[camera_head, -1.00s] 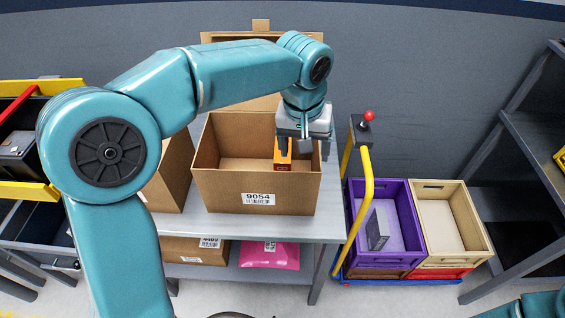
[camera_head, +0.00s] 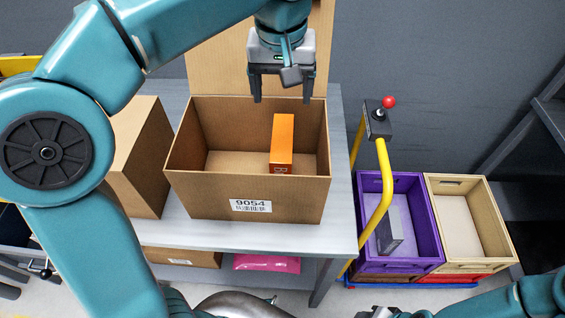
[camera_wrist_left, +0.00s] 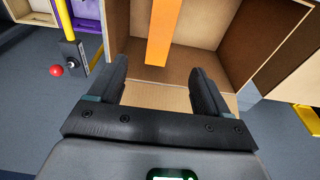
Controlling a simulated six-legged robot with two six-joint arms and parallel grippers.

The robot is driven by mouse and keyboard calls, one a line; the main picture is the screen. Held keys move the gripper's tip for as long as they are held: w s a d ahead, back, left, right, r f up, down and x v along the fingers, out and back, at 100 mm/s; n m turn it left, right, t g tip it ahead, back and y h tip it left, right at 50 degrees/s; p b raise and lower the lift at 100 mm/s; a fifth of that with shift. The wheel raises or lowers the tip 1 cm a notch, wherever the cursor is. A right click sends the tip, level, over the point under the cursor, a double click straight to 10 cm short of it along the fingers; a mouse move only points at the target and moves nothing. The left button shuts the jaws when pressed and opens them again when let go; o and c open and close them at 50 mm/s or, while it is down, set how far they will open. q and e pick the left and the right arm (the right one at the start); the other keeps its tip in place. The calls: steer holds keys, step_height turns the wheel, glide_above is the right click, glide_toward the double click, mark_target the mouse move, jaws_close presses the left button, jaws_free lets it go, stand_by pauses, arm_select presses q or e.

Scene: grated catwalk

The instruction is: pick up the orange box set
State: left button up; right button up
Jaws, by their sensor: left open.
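The orange box set (camera_head: 282,143) stands upright inside an open cardboard box labelled 9054 (camera_head: 190,178), toward its right side. In the left wrist view the orange box set (camera_wrist_left: 164,32) shows as a tall orange strip ahead of the fingers. My left gripper (camera_head: 282,98) is open and empty, above the back of the cardboard box and apart from the orange box set. Its two fingers also show in the left wrist view (camera_wrist_left: 160,85). My right arm shows only in part at the lower right of the head view; its gripper cannot be made out with certainty.
The cardboard box stands on a grey table (camera_head: 335,215), beside another cardboard box (camera_head: 140,160) on its left. To the right is a trolley with a yellow handle (camera_head: 382,180), a purple crate (camera_head: 440,225) and a beige crate (camera_head: 487,215). A pink package (camera_head: 266,263) lies on the lower shelf.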

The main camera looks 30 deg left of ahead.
mark_target(282, 137)
arm_select(q)
steer(key=f, duration=0.3)
steer(key=w+f, duration=0.1)
steer(key=f, duration=0.3)
steer(key=f+b, duration=0.1)
steer(key=f, duration=0.2)
steer(key=shift+w+a+f, duration=0.1)
steer(key=shift+w+f, duration=0.1)
steer(key=shift+f, duration=0.15)
steer(key=shift+s+a+f, duration=0.15)
steer(key=shift+f, duration=0.35)
steer(key=f, duration=0.5)
steer(key=shift+w+a, duration=0.2)
steer(key=shift+w, duration=0.15)
steer(key=shift+s+r, duration=0.1)
jaws_close()
